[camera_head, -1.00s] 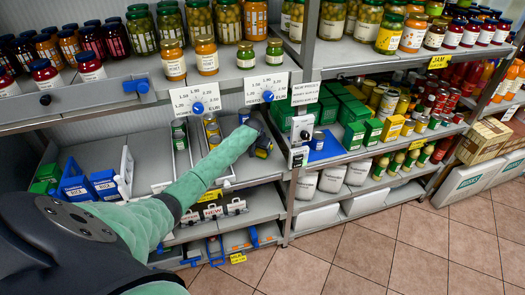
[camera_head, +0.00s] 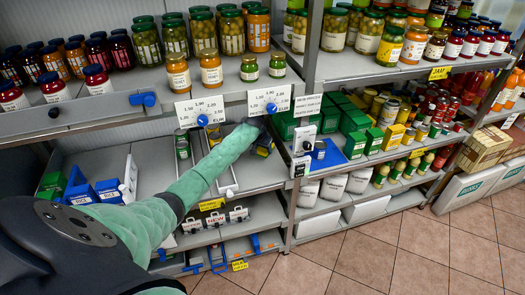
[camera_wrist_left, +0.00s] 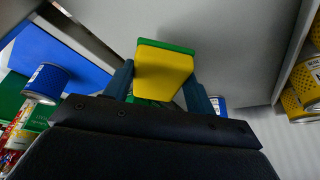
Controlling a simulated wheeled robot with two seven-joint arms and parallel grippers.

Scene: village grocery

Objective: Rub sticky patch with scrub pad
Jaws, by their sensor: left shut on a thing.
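The scrub pad (camera_wrist_left: 165,72), a yellow block with a green layer, is held between the two blue fingers of my left gripper (camera_wrist_left: 160,90) in the left wrist view. It is in front of a plain grey shelf surface (camera_wrist_left: 225,45); I cannot tell whether it touches it. In the head view my left gripper (camera_head: 262,138) is inside the middle shelf bay, just below the price tags, and partly hidden by my arm. I cannot make out the sticky patch in either view. My right gripper is not in view.
Price tags with a blue dial (camera_head: 271,108) hang from the upper shelf edge close above my gripper. A blue tray (camera_head: 330,156) with a tin and green boxes (camera_head: 354,138) stand to the right. Yellow tins (camera_wrist_left: 312,85) are at right in the wrist view.

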